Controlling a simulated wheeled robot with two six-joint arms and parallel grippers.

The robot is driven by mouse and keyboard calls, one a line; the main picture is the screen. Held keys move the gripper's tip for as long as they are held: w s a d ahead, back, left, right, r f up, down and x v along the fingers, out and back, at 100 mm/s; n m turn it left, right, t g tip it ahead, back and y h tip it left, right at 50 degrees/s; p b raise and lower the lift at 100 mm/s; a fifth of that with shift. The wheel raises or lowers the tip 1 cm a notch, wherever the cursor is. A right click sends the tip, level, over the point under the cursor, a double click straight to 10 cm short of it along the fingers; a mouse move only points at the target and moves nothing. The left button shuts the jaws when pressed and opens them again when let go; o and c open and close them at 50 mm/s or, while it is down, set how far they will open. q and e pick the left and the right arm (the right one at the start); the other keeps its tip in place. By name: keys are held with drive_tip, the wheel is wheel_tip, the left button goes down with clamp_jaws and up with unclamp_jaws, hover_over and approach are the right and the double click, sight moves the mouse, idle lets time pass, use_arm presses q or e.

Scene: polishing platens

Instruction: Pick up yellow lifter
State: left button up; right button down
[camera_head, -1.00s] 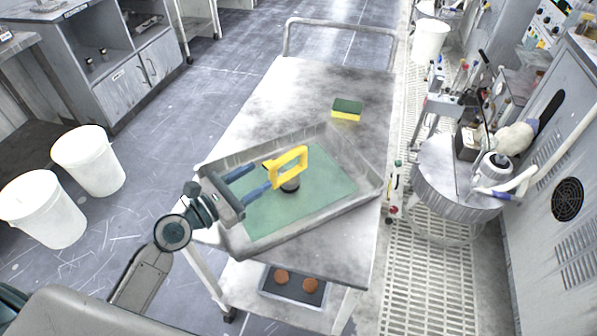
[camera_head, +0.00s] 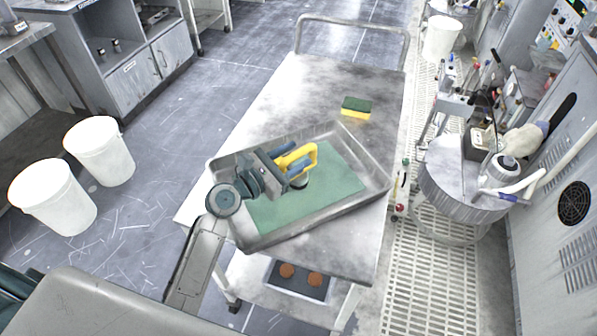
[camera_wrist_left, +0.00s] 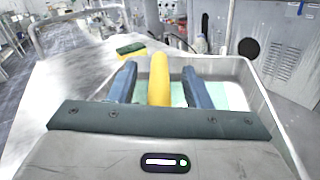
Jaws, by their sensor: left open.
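The yellow lifter (camera_head: 309,152) stands in the metal tray (camera_head: 377,188) on the cart, above the green mat (camera_head: 335,187). A dark round base shows under its handle. My left gripper (camera_head: 296,158) is open, with its blue fingers reaching the handle. In the left wrist view the yellow handle (camera_wrist_left: 159,80) lies between the two open fingers (camera_wrist_left: 158,85), with a gap on each side. The gripper hides part of the lifter in the head view. My right gripper is in neither view.
A green and yellow sponge (camera_head: 356,107) lies on the cart top (camera_head: 300,90) beyond the tray. Two white bins (camera_head: 99,152) stand on the floor at left. A round machine (camera_head: 462,180) stands right of the cart. The tray walls surround the lifter.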

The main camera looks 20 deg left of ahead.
use_arm(q)
clamp_jaws()
drive_tip(key=shift+s, duration=0.1)
idle(1.2)
drive_tip(key=shift+r, duration=0.1)
